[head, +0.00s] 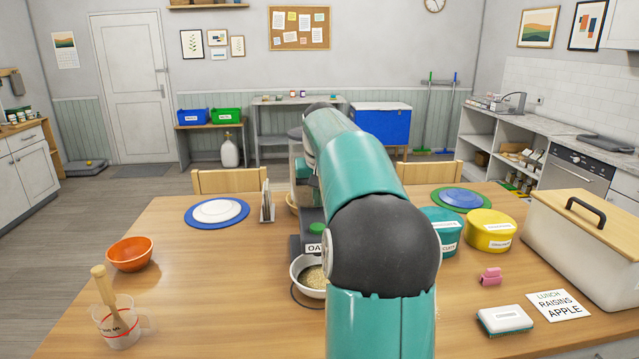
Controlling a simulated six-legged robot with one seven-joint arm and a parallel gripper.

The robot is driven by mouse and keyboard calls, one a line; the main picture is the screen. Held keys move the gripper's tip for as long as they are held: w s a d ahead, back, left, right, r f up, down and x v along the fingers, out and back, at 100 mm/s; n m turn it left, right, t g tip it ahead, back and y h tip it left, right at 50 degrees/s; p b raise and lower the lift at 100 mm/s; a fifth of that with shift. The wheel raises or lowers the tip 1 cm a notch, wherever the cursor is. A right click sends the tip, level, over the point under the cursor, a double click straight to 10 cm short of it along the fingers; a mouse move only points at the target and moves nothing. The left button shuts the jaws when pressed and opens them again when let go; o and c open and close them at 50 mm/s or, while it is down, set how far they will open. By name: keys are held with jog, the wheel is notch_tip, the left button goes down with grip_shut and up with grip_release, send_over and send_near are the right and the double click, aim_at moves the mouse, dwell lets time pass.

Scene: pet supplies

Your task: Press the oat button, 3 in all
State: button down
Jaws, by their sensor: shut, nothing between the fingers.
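A dispenser with a dark grey body (296,244) stands near the middle of the table, mostly hidden behind my teal arm. A round green button (317,228) shows on it, above a white label (313,248) whose visible letters read "OA". A pale metal bowl (297,266) stands under the label with oats (315,278) in it; its right side is hidden by my arm. My arm reaches over the table toward the dispenser. My gripper is hidden behind the arm, so its distance from the button cannot be seen.
An orange bowl (130,253) and a measuring jug (118,328) stand at left. The left-centre table is clear.

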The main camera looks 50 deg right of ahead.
jog(key=x, duration=0.4)
jog(key=shift+s+a+f, duration=0.15)
jog(key=shift+s+f, duration=0.05)
jog(key=shift+f, duration=0.9)
